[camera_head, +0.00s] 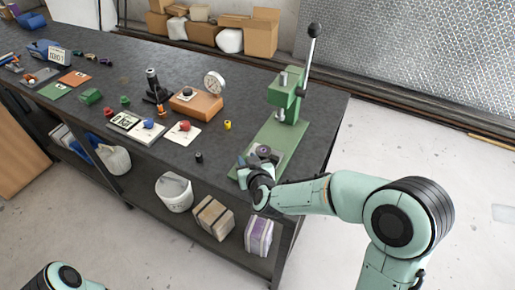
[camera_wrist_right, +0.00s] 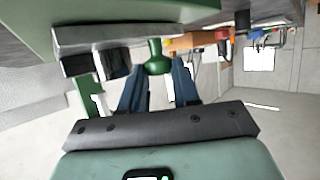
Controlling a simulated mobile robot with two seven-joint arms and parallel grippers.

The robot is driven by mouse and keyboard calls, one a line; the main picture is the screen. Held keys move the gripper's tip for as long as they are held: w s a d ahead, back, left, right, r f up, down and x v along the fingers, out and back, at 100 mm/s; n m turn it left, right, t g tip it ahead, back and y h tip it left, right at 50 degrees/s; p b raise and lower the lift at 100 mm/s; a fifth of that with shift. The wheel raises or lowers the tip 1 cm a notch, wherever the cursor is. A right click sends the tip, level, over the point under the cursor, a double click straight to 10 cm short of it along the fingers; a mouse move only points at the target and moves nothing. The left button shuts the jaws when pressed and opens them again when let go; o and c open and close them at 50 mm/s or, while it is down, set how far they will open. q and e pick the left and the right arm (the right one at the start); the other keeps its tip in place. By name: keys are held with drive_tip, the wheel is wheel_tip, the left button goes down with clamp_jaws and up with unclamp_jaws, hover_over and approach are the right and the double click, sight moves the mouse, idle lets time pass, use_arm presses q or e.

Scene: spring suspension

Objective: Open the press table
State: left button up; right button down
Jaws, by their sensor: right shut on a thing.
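The green press (camera_head: 285,95) stands on the right end of the bench, with a tall lever tipped by a black ball. Its green base plate (camera_head: 282,140) reaches toward the bench's front edge. A small grey table with a dark round part on it (camera_head: 263,151) sits at the near end of the base. My right gripper (camera_head: 256,178) is at this front end. In the right wrist view, its blue fingers (camera_wrist_right: 160,85) are shut on a green knob (camera_wrist_right: 157,58) beside the grey metal plate (camera_wrist_right: 150,35). My left gripper is out of view.
The dark bench top (camera_head: 130,65) holds a dial gauge (camera_head: 214,82) on an orange block, a black stand (camera_head: 154,88), and small coloured parts on cards. A white bucket (camera_head: 174,192) and boxes (camera_head: 213,215) stand on the shelf below. The floor at right is clear.

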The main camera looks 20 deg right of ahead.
drive_tip(key=shift+s+a+r, duration=0.1)
drive_tip(key=shift+s+a, duration=0.1)
drive_tip(key=shift+a, duration=0.05)
drive_tip(key=shift+w+d+f, duration=0.2)
drive_tip(key=shift+w+d, duration=0.1)
drive_tip(key=shift+d, duration=0.05)
drive_tip(key=shift+s+a, duration=0.1)
drive_tip(key=shift+a, duration=0.05)
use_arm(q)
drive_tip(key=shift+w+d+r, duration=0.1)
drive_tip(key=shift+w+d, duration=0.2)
use_arm(e)
drive_tip(key=c, duration=1.1)
unclamp_jaws()
drive_tip(key=shift+r, duration=0.1)
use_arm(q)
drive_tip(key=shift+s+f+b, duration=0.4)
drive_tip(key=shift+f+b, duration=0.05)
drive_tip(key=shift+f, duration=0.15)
use_arm(e)
drive_tip(key=v, duration=1.3)
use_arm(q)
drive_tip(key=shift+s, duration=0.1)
use_arm(e)
drive_tip(key=shift+s, duration=0.2)
